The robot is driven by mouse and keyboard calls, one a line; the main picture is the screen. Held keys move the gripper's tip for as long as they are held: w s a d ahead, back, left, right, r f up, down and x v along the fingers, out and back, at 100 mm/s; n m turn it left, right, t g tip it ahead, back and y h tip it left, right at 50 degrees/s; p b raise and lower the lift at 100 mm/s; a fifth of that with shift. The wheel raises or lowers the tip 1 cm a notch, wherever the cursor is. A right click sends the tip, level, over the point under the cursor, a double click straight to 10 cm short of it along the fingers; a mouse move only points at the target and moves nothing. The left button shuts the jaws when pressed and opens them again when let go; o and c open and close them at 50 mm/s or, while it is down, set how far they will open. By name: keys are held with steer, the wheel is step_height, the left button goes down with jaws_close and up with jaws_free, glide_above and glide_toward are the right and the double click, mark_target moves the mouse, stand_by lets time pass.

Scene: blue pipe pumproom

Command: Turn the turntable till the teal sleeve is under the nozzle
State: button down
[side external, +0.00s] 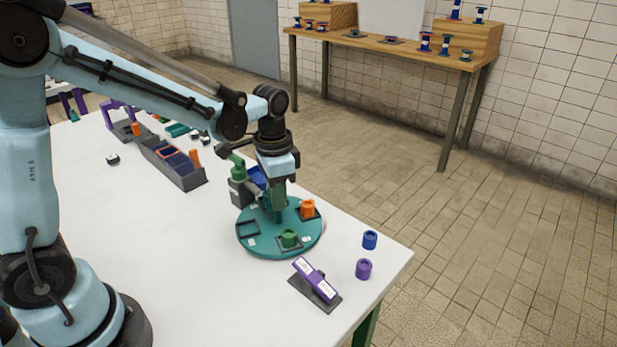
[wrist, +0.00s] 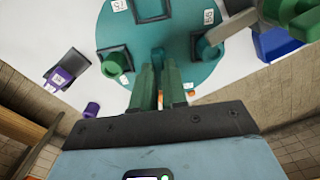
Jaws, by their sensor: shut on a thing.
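The teal turntable (side external: 268,247) lies on the white table, and it also shows in the wrist view (wrist: 135,35). My gripper (side external: 276,215) points down over its middle; in the wrist view its green fingers (wrist: 158,72) are shut on what looks like the turntable's teal knob, mostly hidden. An orange sleeve (side external: 308,207) and a green sleeve (side external: 289,238) stand in square nests on the disc. A teal sleeve (wrist: 206,50) shows in another nest at right in the wrist view.
An empty square nest (side external: 247,228) is at the disc's left. A blue sleeve (side external: 370,239), a purple sleeve (side external: 363,269) and a purple labelled block (side external: 316,280) stand near the table's right edge.

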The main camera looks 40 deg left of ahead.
steer(key=shift+n, duration=2.5)
steer(key=c, duration=1.2)
jaws_free()
steer(key=shift+o, duration=0.2)
steer(key=shift+r, duration=0.1)
step_height(320, 180, up, 12)
